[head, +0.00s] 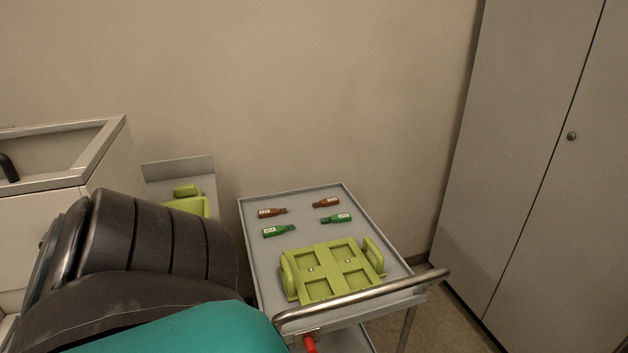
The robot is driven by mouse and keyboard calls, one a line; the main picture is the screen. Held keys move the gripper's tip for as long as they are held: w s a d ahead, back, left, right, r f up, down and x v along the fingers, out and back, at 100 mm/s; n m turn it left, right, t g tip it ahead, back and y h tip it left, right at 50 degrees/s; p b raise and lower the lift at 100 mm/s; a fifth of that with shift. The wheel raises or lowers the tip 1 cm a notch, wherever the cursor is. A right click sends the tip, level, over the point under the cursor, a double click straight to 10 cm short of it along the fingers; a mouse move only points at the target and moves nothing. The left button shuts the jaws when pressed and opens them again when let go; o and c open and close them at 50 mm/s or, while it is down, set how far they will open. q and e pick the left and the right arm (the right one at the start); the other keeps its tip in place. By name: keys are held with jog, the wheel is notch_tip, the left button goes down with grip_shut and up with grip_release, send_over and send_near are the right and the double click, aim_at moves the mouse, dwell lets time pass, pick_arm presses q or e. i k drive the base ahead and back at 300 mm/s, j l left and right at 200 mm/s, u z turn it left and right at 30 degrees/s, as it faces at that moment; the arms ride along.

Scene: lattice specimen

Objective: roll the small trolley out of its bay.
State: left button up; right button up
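The small trolley (262,262) stands against the back wall, right of centre in the head view. It has a grey rimmed top and a bent steel push bar (365,297) along its near side. A red part (309,344) shows under the left end of the bar, cut off by the picture's lower edge. On the top lie a green frame (332,258) with two raised handles, two brown bottle-shaped pieces (271,212) and two green ones (336,218). The wheels and most of the lower part are hidden. Neither gripper is in view.
A tall grey cupboard (545,170) stands to the right, with a narrow strip of floor (443,318) beside the trolley. A dark ribbed padded shape (160,240) with a teal surface (190,333) fills the lower left. A pale cabinet (112,165) and a grey tray (180,168) stand behind it.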

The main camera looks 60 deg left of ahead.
aim_at(335, 324)
jog(key=u, duration=0.4)
jog(key=k+u, duration=0.15)
jog(key=u, duration=0.3)
jog(key=l+u, duration=0.1)
jog(key=u, duration=0.3)
jog(key=k+u, duration=0.1)
jog(key=u, duration=0.3)
